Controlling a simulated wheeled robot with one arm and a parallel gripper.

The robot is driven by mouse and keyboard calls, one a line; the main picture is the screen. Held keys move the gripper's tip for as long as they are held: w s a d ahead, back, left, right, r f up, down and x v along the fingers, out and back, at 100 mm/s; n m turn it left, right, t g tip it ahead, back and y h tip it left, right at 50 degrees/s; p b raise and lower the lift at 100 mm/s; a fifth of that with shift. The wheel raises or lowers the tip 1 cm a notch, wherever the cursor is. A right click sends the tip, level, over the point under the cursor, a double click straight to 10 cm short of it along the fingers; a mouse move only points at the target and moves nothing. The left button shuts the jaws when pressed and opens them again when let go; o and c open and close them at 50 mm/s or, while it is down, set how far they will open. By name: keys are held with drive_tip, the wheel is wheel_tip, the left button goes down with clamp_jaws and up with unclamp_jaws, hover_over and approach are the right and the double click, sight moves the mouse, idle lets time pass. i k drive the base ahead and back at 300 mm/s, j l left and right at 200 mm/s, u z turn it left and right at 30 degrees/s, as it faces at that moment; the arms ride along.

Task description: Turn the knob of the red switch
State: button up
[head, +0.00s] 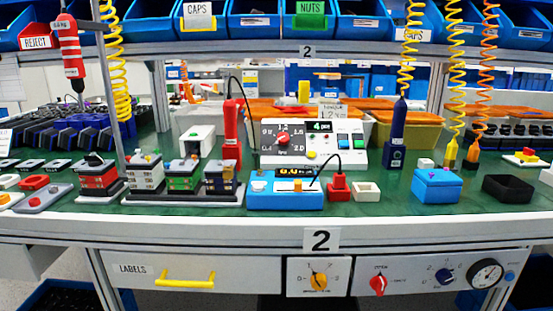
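A red rotary knob (378,283) sits on a light grey panel (412,290) under the front edge of the workbench, right of centre. Small lettering surrounds it, too small to read surely. A second, small red knob (283,139) is on the dial of a white control box on the bench. I cannot tell from the picture alone which one the task names. Both knobs are in plain view with nothing on them. My gripper is not in view.
A yellow knob (319,281) is left of the red one on its own plate. A drawer with a yellow handle (185,278) is at left. The bench edge (200,229) overhangs the panels.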

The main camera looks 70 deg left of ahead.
sight(97, 160)
drive_tip(key=u, duration=3.6)
drive_tip(key=i+j+z, duration=0.15)
